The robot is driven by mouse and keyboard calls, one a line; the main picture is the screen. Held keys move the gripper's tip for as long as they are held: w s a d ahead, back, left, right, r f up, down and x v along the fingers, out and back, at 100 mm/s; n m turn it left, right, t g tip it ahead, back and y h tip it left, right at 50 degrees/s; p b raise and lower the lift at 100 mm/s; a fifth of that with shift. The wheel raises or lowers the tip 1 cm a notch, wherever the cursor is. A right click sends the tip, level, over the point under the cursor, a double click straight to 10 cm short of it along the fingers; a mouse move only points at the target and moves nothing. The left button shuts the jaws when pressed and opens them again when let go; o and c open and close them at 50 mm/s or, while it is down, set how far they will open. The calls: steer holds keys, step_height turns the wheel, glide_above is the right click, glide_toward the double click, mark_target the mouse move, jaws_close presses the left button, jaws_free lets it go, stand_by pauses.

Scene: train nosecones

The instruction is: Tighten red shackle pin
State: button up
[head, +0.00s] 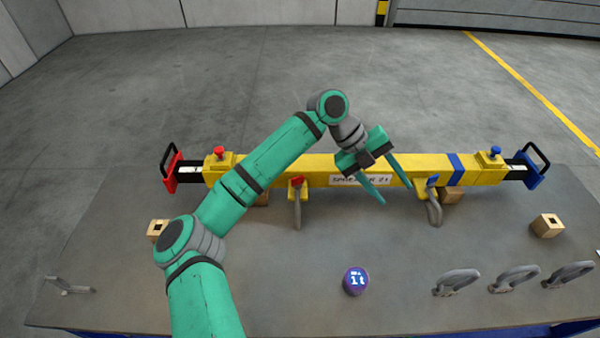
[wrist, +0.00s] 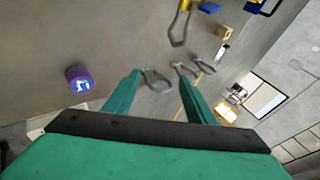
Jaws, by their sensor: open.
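The red shackle pin (head: 297,181) sits at the top of a grey shackle (head: 297,212) that hangs from the front of the yellow spreader beam (head: 320,163), left of its middle. How tight the pin is cannot be told. A second shackle (head: 435,211) with a blue pin (head: 433,180) hangs to the right; it also shows at the top of the wrist view (wrist: 180,28). My gripper (head: 390,192) is open and empty, in front of the beam between the two shackles, apart from the red pin. The red pin is not in the wrist view.
A purple cylinder with a lit display (head: 355,281) stands at the table's front middle. Several loose shackles (head: 456,282) lie front right. Wooden blocks (head: 547,226) stand near both sides. A small metal piece (head: 68,287) lies at left. The grey table (head: 290,300) is otherwise clear in front.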

steer(key=w+a+r+n+t+y, duration=0.2)
steer(key=w+a+y, duration=0.4)
steer(key=a, duration=0.7)
steer(key=n+t+y, duration=0.1)
steer(key=n+y, duration=0.1)
glide_toward(297, 177)
step_height(297, 177, down, 8)
steer(key=shift+d+f, duration=0.15)
steer(key=shift+f, duration=0.05)
